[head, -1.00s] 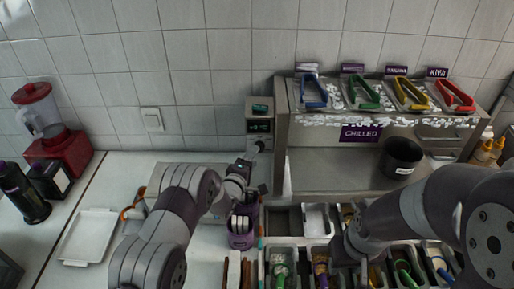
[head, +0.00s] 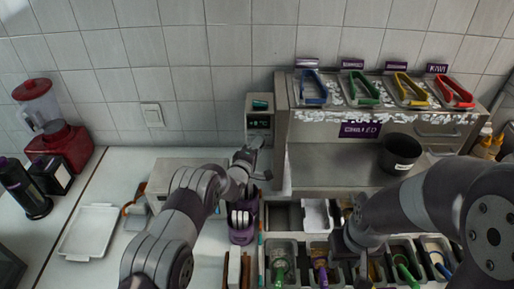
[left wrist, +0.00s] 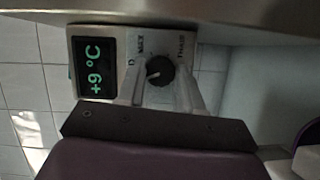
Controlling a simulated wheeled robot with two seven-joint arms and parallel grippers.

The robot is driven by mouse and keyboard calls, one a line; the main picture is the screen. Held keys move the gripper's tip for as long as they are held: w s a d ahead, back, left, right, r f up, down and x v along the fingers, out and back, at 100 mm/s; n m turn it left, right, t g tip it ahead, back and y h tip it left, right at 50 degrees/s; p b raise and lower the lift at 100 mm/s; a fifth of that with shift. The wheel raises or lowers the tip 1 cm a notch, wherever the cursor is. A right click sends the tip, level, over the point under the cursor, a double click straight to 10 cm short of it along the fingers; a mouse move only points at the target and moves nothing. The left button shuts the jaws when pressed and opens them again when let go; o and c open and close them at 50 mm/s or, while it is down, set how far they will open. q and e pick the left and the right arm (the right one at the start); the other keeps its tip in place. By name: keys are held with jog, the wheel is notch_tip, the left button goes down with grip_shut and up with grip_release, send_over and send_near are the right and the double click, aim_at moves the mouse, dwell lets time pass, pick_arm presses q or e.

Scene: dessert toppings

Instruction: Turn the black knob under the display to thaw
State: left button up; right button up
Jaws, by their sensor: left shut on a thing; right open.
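The black knob (left wrist: 160,71) sits beside the lit display (left wrist: 95,68), which reads +9 °C in green in the left wrist view. A white pointer line shows on the knob, and small labels around it are hard to read. My left gripper (left wrist: 158,88) is shut on the knob, with one finger on each side of it. In the head view the display box (head: 259,104) stands against the wall, and my left gripper (head: 255,146) is at its lower front and hides the knob. My right gripper (head: 350,242) is low over the topping bins, its fingers largely hidden.
A steel chilled cabinet (head: 335,167) with colored tongs on top stands right of the display box. A black pot (head: 400,153) is on its shelf. A purple container (head: 242,232) stands below my left arm. A white tray (head: 88,232) and red blender (head: 50,133) are at left.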

pick_arm(q)
jog(key=shift+d+r+m+g+y+b, duration=0.1)
jog(key=shift+m+g+y+b, duration=0.45)
jog(key=shift+m+b, duration=1)
jog(key=shift+r+m+g+y+b, duration=0.1)
jog(key=shift+m+g+y+b, duration=0.4)
jog(key=shift+m+b, duration=1.05)
jog(key=shift+n+b, duration=0.3)
jog(key=o, duration=1)
jog(key=shift+o, duration=0.2)
jog(key=shift+s, duration=0.1)
